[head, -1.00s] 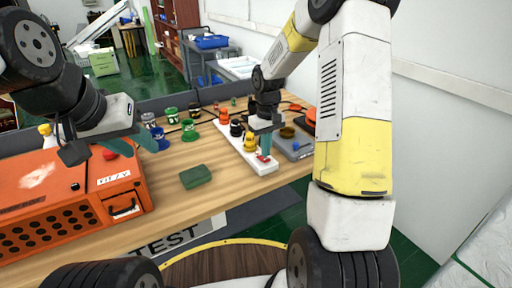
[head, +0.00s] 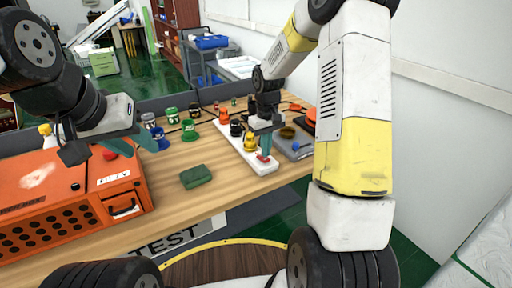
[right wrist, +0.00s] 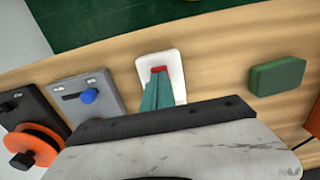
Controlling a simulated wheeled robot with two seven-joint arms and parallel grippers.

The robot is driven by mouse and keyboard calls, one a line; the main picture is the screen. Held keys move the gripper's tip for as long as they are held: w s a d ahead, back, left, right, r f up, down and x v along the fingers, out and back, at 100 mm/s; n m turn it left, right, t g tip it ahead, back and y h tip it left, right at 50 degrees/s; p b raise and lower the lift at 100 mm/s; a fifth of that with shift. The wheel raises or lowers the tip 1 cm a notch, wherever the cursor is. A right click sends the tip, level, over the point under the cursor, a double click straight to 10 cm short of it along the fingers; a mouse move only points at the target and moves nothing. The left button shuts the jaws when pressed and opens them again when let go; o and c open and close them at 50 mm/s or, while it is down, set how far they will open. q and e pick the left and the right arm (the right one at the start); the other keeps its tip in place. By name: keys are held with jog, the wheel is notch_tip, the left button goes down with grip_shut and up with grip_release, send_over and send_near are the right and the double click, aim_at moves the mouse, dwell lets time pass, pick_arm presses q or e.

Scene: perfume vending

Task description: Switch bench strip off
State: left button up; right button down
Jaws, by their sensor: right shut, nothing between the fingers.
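The white bench strip (head: 262,166) lies on the wooden bench with several plugs in it, black, orange and yellow. Its red switch (head: 263,157) is at the near end; it also shows in the right wrist view (right wrist: 159,69). My right gripper (head: 265,152) is shut and empty, its teal fingertips pointing down at the red switch. In the right wrist view the fingertips (right wrist: 158,78) lie right at the switch and partly cover it; I cannot tell if they touch. My left gripper (head: 150,142) hangs above the orange box, away from the strip; its opening is unclear.
A green block (head: 196,177) lies left of the strip. An orange box (head: 75,195) stands at the left. A grey device with a blue knob (right wrist: 85,97) is beside the strip. Several small cups, one a green cup (head: 189,131), stand behind.

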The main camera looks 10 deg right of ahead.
aim_at(266, 159)
jog(key=shift+f, duration=1)
dwell(0.3)
jog(key=shift+r, duration=3.45)
jog(key=s+r+m+t, duration=0.1)
jog(key=s+r+t, duration=0.2)
jog(key=s+r, duration=0.85)
jog(key=s+a+r+m+t+y, duration=0.1)
jog(key=s+r, duration=0.1)
jog(key=s, duration=0.4)
jog(key=s+a+r+m+t+y, duration=0.1)
jog(key=s+r+t, duration=0.1)
jog(key=s, duration=0.4)
jog(key=shift+v, duration=0.85)
